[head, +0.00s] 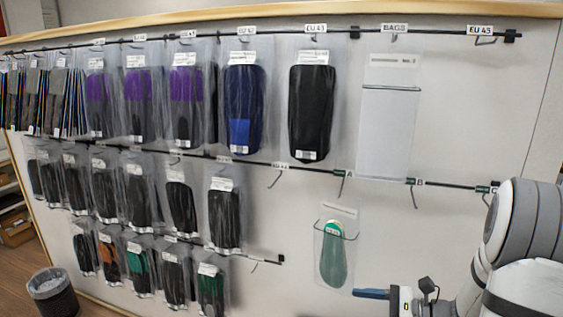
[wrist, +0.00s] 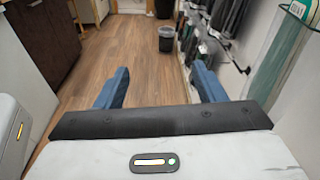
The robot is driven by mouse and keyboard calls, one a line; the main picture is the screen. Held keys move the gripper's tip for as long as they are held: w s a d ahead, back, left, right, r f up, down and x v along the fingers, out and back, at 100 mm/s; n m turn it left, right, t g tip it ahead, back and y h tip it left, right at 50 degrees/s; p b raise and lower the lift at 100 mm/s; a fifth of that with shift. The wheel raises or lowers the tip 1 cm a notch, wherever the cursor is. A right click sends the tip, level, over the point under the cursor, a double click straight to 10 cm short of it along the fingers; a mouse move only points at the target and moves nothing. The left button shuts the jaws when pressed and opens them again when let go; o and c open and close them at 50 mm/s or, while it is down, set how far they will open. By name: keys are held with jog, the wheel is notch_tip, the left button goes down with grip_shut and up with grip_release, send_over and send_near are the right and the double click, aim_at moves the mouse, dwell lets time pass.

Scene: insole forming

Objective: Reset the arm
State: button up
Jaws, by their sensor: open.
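My gripper (head: 371,294) is at the lower right of the head view, with blue fingers pointing left. In the wrist view my gripper (wrist: 158,86) shows two blue fingers spread wide apart, with only the floor seen between them. It is open and empty. A clear bag with a green insole (head: 333,254) hangs on the wall just above and left of the gripper in the head view. The same bag with the green insole (wrist: 283,55) is at the upper right of the wrist view, apart from the fingers. My white and grey arm is at the right edge of the head view.
Packaged insoles (head: 243,108) hang in rows on rails (head: 262,36) along the white wall. An empty-looking clear bag (head: 389,130) hangs under the BAGS label. A dark bin (head: 53,290) stands on the wooden floor (wrist: 128,65). The floor ahead of the gripper is largely clear.

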jog(key=s+a+r+n+g+h, duration=0.1)
jog(key=s+a+n+g+h, duration=0.2)
jog(key=s+a+n+g, duration=0.25)
jog(key=s+d+r+n+t+h, duration=0.2)
jog(key=s+r+n+h, duration=0.3)
jog(key=s+n+h, duration=0.4)
jog(key=n+h+p, duration=0.1)
jog(key=n+h, duration=0.2)
jog(key=n, duration=0.3)
jog(key=shift+s+d+r, duration=0.15)
jog(key=shift+r, duration=0.05)
